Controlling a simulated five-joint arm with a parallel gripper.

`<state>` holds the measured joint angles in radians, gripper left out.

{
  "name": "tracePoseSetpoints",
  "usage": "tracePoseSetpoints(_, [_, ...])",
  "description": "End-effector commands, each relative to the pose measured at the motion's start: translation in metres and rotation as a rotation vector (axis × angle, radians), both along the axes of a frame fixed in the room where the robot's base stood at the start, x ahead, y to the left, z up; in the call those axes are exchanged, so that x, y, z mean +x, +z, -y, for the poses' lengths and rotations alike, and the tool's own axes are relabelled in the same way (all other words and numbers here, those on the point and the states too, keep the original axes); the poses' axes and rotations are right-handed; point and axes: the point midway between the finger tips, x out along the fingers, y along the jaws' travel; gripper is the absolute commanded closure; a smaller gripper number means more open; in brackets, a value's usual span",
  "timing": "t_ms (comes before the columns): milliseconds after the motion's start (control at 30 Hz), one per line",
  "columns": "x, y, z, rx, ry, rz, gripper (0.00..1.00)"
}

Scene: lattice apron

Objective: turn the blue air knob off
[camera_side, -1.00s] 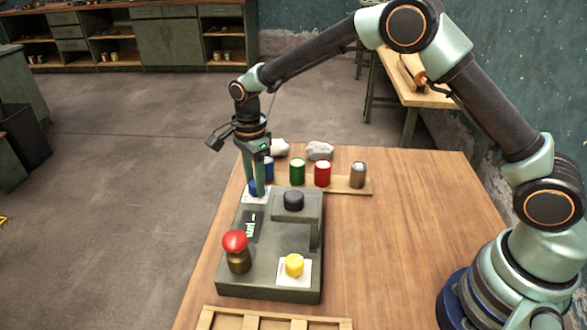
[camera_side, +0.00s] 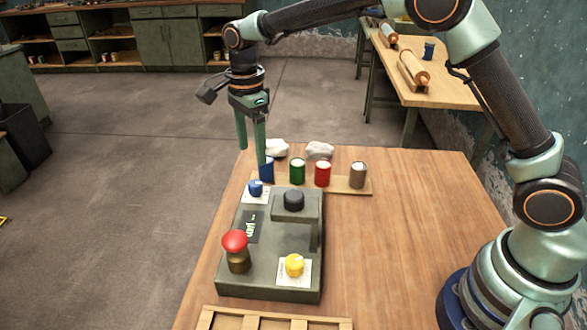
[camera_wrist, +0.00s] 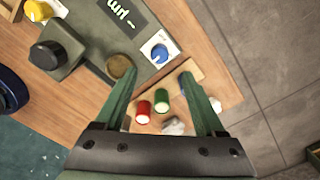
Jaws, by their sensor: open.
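The blue air knob (camera_side: 255,188) sits on a white plate at the far left corner of the grey-green control box (camera_side: 265,270). In the wrist view the blue knob (camera_wrist: 159,53) shows whole, with a light pointer mark, on its white plate. My gripper (camera_side: 252,160) is open and empty, raised above and behind the knob in the side view. Its two fingers point down and touch nothing that I can see. In the wrist view the knob lies beyond the fingertips (camera_wrist: 158,75), between their lines.
The box also carries a black knob (camera_side: 294,200), a red mushroom button (camera_side: 235,242) and a yellow knob (camera_side: 294,265). Behind it, blue (camera_side: 267,170), green (camera_side: 297,171), red (camera_side: 322,173) and brown (camera_side: 358,175) cans stand on a wooden strip.

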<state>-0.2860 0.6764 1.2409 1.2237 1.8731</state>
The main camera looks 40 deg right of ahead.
Motion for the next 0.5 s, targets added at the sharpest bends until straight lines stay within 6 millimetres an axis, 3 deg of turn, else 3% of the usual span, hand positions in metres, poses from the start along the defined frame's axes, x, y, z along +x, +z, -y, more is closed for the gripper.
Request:
tracePoseSetpoints(200, [0.000,0.025,0.000,0.001,-0.001,0.002,0.28])
tracePoseSetpoints(500, [0.000,0.029,0.000,0.000,-0.001,0.000,0.28])
